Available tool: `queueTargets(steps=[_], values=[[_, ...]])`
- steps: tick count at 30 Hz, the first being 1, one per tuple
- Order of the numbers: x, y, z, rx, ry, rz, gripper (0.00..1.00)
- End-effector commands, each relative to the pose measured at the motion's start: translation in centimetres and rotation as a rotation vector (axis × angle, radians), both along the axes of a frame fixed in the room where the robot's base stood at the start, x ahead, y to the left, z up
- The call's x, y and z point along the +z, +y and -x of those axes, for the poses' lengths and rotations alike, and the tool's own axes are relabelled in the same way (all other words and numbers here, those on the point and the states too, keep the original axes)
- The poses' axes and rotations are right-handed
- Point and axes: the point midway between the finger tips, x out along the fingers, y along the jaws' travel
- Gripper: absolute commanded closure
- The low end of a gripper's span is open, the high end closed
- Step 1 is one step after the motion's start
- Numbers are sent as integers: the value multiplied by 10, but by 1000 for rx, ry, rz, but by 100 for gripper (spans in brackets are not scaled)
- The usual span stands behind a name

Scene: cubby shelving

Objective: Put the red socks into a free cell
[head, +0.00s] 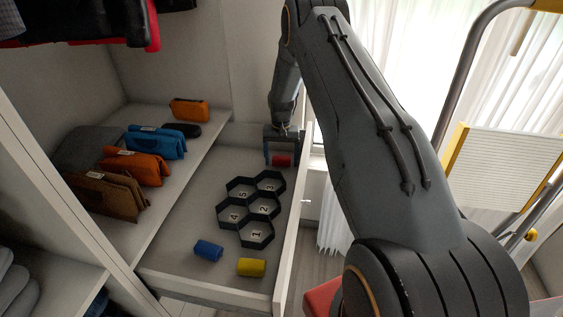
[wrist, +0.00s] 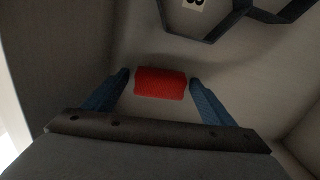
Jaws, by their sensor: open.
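The red socks (head: 282,160) are a small rolled bundle on the drawer floor at its far end. In the wrist view the red socks (wrist: 160,83) lie between the tips of my two blue fingers, with a gap on each side. My gripper (head: 281,158) is open above and around them, pointing down; it also shows in the wrist view (wrist: 160,85). The dark hexagonal cell organizer (head: 240,226) lies in the drawer, nearer than the socks. Its several cells show numbers on their floors and look empty. Part of it shows at the top of the wrist view (wrist: 212,38).
A blue roll (head: 208,250) and a yellow roll (head: 251,267) lie at the drawer's near end. Several pouches, such as the orange one (head: 189,109), stand on the shelf to the left. The drawer's front panel (head: 290,250) rises on the right.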

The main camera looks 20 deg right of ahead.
Motion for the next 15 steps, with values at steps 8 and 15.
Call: queueTargets(steps=[8, 15], values=[[-3, 0, 0, 0, 0, 0, 24], [-3, 0, 0, 0, 0, 0, 64]])
